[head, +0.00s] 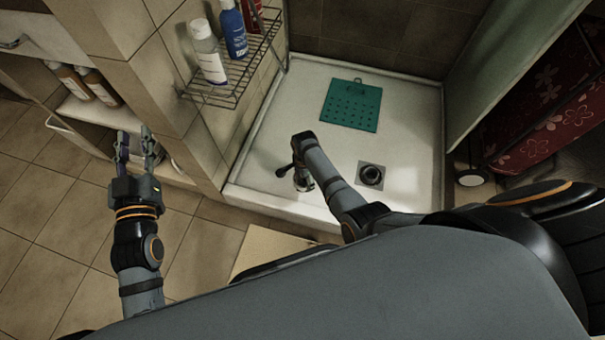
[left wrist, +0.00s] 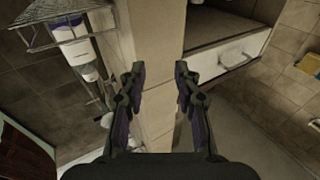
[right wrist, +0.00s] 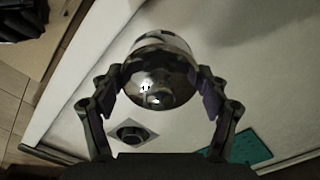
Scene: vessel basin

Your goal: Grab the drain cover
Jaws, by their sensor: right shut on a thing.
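The drain cover is a shiny, domed metal piece (right wrist: 158,75) between the fingers of my right gripper (right wrist: 157,88) in the right wrist view. My right gripper is shut on it. In the head view the cover (head: 303,182) shows partly below my right gripper (head: 298,172), over the left part of the shower basin. The drain (head: 370,175), a dark round hole in a square metal plate, lies uncovered to the right; it also shows in the right wrist view (right wrist: 131,132). My left gripper (head: 137,143) is open and empty near the tiled wall; its fingers are apart in the left wrist view (left wrist: 160,80).
The white shower basin (head: 270,145) has a raised front edge. A green mat (head: 352,105) lies at its back. A wire rack (head: 235,85) with bottles hangs on the tiled wall at left. A low shelf (head: 100,112) with bottles stands beyond my left gripper.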

